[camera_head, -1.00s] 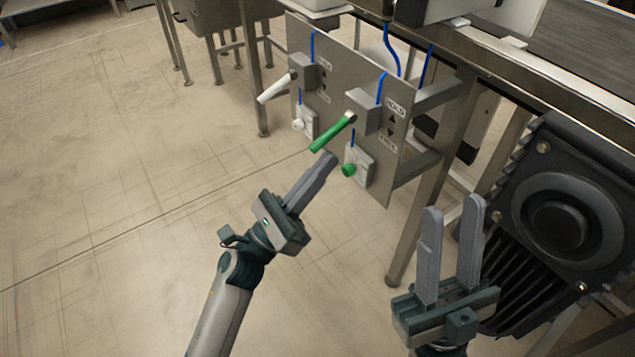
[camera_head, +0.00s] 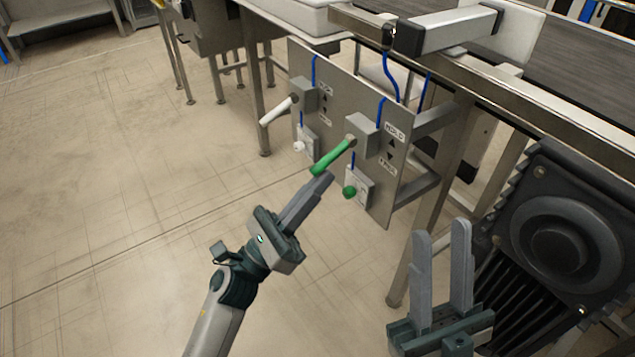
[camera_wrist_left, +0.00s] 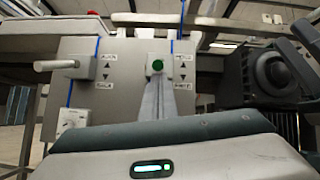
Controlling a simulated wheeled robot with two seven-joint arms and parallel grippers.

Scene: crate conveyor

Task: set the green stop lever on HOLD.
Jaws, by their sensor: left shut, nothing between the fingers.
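The green stop lever (camera_head: 333,157) sticks out from a grey box on an upright metal panel, sloping down toward me. Beside it, a HOLD label (camera_head: 395,132) stands above two arrows and a lower label (camera_head: 387,166) too blurred to read. My left gripper (camera_head: 326,177) is shut and empty, its fingertips just below the lever's free end; I cannot tell whether they touch. In the left wrist view the lever's round green end (camera_wrist_left: 157,66) shows right above the shut fingers (camera_wrist_left: 158,98). My right gripper (camera_head: 441,232) is open and empty, right of the panel.
A white lever (camera_head: 278,112) is on the panel's left, with a white knob (camera_head: 299,146) below it. A green knob (camera_head: 349,191) sits below the green lever. A dark motor-like unit (camera_head: 560,230) stands right. The floor at left is clear.

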